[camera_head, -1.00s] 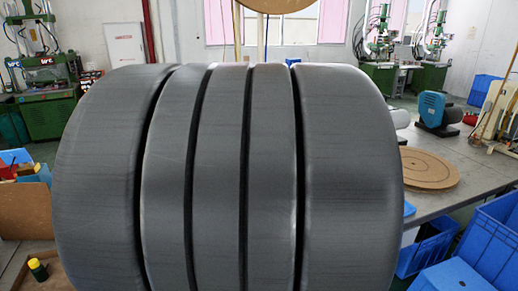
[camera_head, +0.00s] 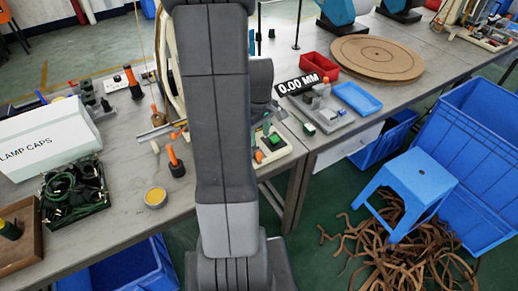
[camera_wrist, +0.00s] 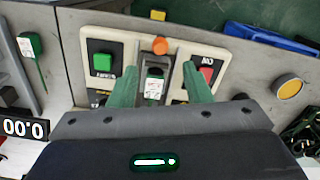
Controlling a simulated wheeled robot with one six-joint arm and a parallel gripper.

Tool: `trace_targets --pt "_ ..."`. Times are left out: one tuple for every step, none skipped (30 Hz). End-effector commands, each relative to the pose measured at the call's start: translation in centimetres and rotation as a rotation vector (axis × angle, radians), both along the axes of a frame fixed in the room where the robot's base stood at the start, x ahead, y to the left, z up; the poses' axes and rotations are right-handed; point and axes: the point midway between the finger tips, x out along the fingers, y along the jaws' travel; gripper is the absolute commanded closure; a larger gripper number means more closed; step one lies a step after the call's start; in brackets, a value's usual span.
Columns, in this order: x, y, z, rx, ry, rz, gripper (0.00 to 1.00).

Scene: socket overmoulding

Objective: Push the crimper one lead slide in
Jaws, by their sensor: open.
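The crimper panel (camera_wrist: 228,62) is cream-coloured, with a green button (camera_wrist: 102,62) on the left and a red button (camera_wrist: 205,74) on the right. Between them is a slide-like part (camera_wrist: 154,86) with a pale label in a dark slot, with an orange knob (camera_wrist: 160,46) at its far end. My gripper (camera_wrist: 160,72) is open. Its two green fingers stand on either side of the slide part, and I cannot tell whether they touch it. In the head view the panel (camera_head: 272,156) shows at the bench edge just right of my arm, which hides part of it.
A gauge reading 0.00 MM (camera_head: 302,84), a red bin (camera_head: 319,66) and a blue tray (camera_head: 358,98) lie right of the panel. Left are orange-handled tools (camera_head: 175,163), a yellow tin (camera_head: 155,197) and a clamp caps box (camera_head: 45,138). A blue stool (camera_head: 407,187) stands on the floor.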

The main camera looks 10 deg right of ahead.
Motion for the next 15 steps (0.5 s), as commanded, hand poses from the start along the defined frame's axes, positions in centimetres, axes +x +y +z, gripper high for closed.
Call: trace_targets --pt "-0.1 0.0 -1.1 0.001 0.006 0.000 0.55" --pt "-0.1 0.0 -1.6 0.001 0.006 0.000 0.55" --pt "-0.1 0.0 -2.4 0.000 0.006 0.000 0.55" --pt "-0.1 0.0 -3.0 0.000 0.005 0.000 0.55" --pt "-0.1 0.0 -3.5 0.001 0.006 0.000 0.55" --pt "-0.1 0.0 -4.1 0.001 0.004 0.000 0.55" --pt "-0.1 0.0 -4.6 0.001 0.004 0.000 0.55" --pt "-0.1 0.0 -5.1 0.001 0.004 -0.001 0.55" --pt "-0.1 0.0 -5.6 0.000 0.004 -0.001 0.55" --pt "-0.1 0.0 -6.0 0.000 0.004 -0.001 0.55" --pt "-0.1 0.0 -6.3 0.001 0.004 -0.001 0.55" --pt "-0.1 0.0 -6.7 0.000 0.003 -0.001 0.55" --pt "-0.1 0.0 -6.9 0.000 0.002 -0.001 0.55" --pt "-0.1 0.0 -7.2 0.000 0.003 -0.001 0.55" --pt "-0.1 0.0 -7.4 0.000 0.002 -0.001 0.55"
